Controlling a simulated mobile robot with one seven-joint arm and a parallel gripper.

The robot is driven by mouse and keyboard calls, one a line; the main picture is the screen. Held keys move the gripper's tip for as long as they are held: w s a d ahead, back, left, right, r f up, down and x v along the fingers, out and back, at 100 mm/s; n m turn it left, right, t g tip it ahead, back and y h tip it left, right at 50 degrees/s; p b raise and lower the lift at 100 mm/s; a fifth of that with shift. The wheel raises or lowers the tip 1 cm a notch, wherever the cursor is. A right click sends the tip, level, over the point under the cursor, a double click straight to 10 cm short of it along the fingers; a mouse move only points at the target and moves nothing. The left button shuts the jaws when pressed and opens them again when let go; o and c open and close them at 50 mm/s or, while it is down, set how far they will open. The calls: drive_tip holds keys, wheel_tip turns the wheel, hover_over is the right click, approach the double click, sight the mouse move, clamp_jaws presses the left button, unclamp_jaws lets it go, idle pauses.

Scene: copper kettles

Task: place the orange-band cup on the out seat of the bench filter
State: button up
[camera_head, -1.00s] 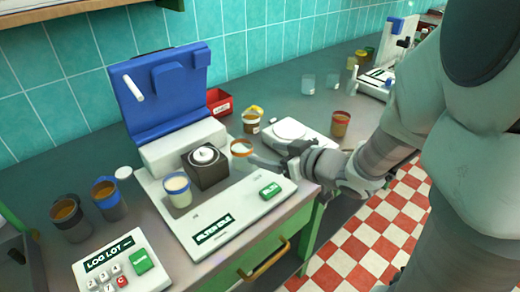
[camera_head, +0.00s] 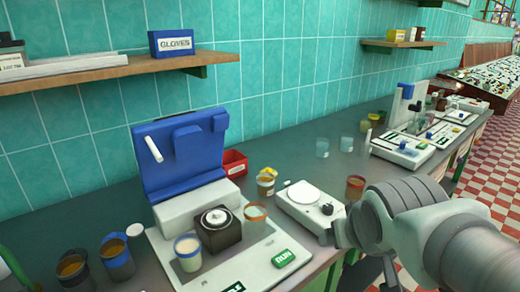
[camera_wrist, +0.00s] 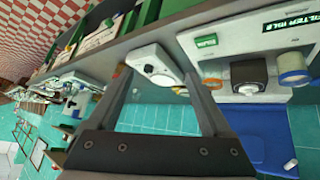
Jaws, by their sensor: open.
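The orange-band cup (camera_head: 255,217) stands upright on the white bench filter (camera_head: 270,252), just right of its dark block (camera_head: 218,232). Its base is partly hard to make out. A blue-band cup (camera_head: 187,254) with pale contents stands on the filter left of the block, and also shows in the wrist view (camera_wrist: 293,70). The green RUN button (camera_head: 283,258) is at the filter's right. My gripper (camera_wrist: 158,73) is open, with nothing between its fingers, and apart from the orange-band cup. In the head view it is low at the right, mostly hidden behind my wrist.
The filter's blue lid (camera_head: 185,150) stands raised. A white scale (camera_head: 312,205) is right of the filter, with a red-banded brown cup (camera_head: 355,187) beyond it. A yellow-band cup (camera_head: 265,184) and red bin (camera_head: 234,163) stand behind.

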drive_tip(key=s+a+g+y, duration=0.1)
drive_tip(key=s+a+g, duration=0.1)
drive_tip(key=s+a, duration=0.2)
drive_tip(key=shift+s, duration=1.25)
drive_tip(key=shift+d+r, duration=0.1)
wheel_tip(320, 180, up, 10)
drive_tip(key=p, duration=1)
drive_tip(key=shift+r, duration=0.15)
